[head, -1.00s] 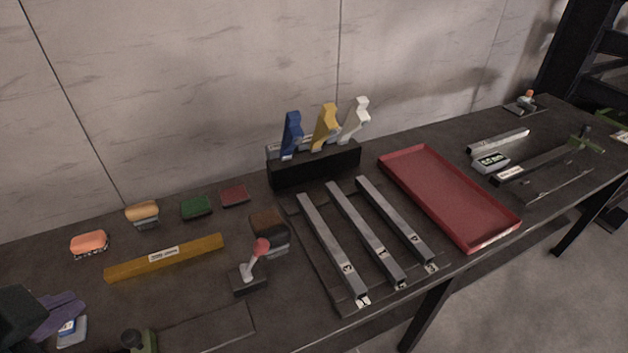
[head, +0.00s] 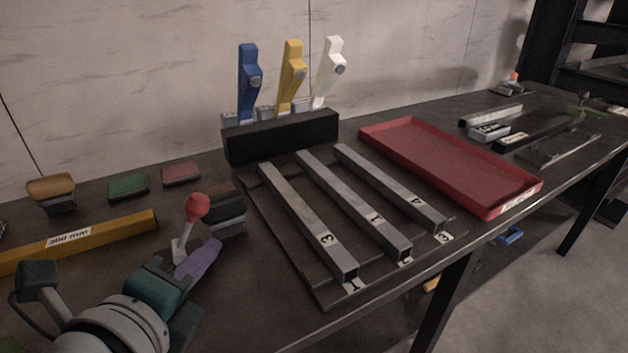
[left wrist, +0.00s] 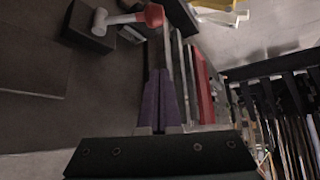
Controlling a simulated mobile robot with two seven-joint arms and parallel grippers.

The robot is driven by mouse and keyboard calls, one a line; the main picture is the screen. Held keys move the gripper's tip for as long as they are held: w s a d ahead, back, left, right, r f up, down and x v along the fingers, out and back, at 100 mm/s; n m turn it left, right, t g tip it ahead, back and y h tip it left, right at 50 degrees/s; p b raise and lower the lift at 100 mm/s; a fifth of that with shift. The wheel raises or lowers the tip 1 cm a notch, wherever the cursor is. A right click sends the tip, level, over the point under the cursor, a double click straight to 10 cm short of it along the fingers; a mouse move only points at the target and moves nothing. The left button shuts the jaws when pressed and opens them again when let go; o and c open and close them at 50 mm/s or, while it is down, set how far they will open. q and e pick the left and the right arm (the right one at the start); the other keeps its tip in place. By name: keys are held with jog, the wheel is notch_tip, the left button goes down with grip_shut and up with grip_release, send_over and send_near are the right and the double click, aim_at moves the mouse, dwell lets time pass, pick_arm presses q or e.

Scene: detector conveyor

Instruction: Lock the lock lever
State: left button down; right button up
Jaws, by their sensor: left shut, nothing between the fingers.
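A small lever with a red ball knob (head: 196,207) and a pale stem (head: 180,248) stands on the bench, leaning slightly right; its dark base is mostly hidden behind my left gripper. My left gripper (head: 214,246), with purple fingers, is shut and empty, just right of the stem and below the knob in the head view. In the left wrist view, the shut fingers (left wrist: 161,75) point towards the red knob (left wrist: 154,15), with the stem (left wrist: 120,19) and dark base (left wrist: 90,27) to its left. I cannot tell whether they touch. My right gripper is not in view.
A dark block (head: 223,211) sits right behind the lever. Numbered metal bars (head: 310,222) lie right of it, then a red tray (head: 440,165). Blue (head: 249,85), yellow (head: 292,78) and white (head: 330,73) handles stand at the back. A yellow bar (head: 80,242) lies left.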

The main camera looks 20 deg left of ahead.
aim_at(192, 224)
pick_arm(q)
jog(key=shift+d+f, duration=0.1)
jog(key=shift+w, duration=0.1)
jog(key=b+x, duration=0.2)
jog(key=x, duration=0.8)
jog(key=shift+w+f, duration=0.1)
jog(key=a+p, duration=0.1)
jog(key=s+a+r, duration=0.1)
jog(key=a+r+p, duration=0.1)
jog(key=shift+s+r+p, duration=0.1)
jog(key=shift+s+p, duration=0.25)
jog(key=shift+s+a+r+t+b, duration=0.1)
jog(key=shift+s+a+t+b, duration=0.1)
jog(key=shift+t+b, duration=0.3)
